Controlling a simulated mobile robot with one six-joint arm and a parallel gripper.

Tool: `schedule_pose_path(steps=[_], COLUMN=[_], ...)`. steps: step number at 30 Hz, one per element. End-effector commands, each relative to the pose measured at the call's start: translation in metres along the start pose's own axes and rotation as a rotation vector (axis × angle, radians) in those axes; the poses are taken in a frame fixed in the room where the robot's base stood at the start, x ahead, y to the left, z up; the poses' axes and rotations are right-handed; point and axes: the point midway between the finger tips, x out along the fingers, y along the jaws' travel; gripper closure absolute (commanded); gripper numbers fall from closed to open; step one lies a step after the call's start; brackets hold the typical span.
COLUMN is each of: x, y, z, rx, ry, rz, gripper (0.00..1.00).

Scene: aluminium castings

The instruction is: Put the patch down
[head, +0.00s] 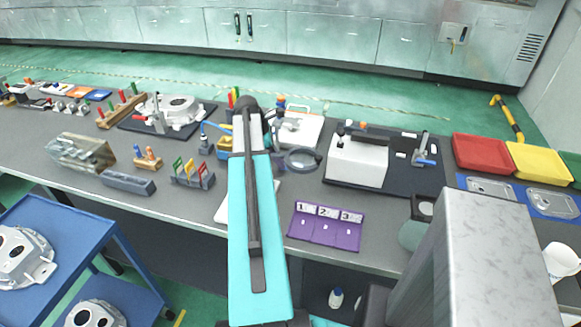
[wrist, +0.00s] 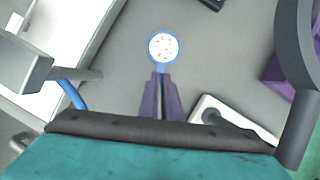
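The patch (wrist: 163,47) looks like a round white disc with small dark specks and a blue rim and stem. It shows in the upper middle of the wrist view. My gripper (wrist: 160,78) has its two dark purple fingers close together on the blue stem, with the disc beyond the tips. Grey worktop shows around the disc; I cannot tell its height above it. In the head view my turquoise arm hides the gripper and the patch.
A purple tray (head: 325,228) marked 1, 2, 3 lies right of my arm. A dark ring (head: 302,160) stands behind it. A white flat thing (wrist: 235,122) lies right of the fingers. A white box (head: 357,162) on a black mat, red bin (head: 481,154) and yellow bin (head: 540,163) are further right.

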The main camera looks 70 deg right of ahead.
Motion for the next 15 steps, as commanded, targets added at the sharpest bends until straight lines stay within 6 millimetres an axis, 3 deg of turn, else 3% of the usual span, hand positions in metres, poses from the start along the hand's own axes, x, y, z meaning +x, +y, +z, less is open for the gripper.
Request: schedule_pose_path(steps=[15], x=[-0.016], y=[0.001], z=[0.007], rx=[0.001], ry=[0.0], rz=[0.002], gripper=[1.0])
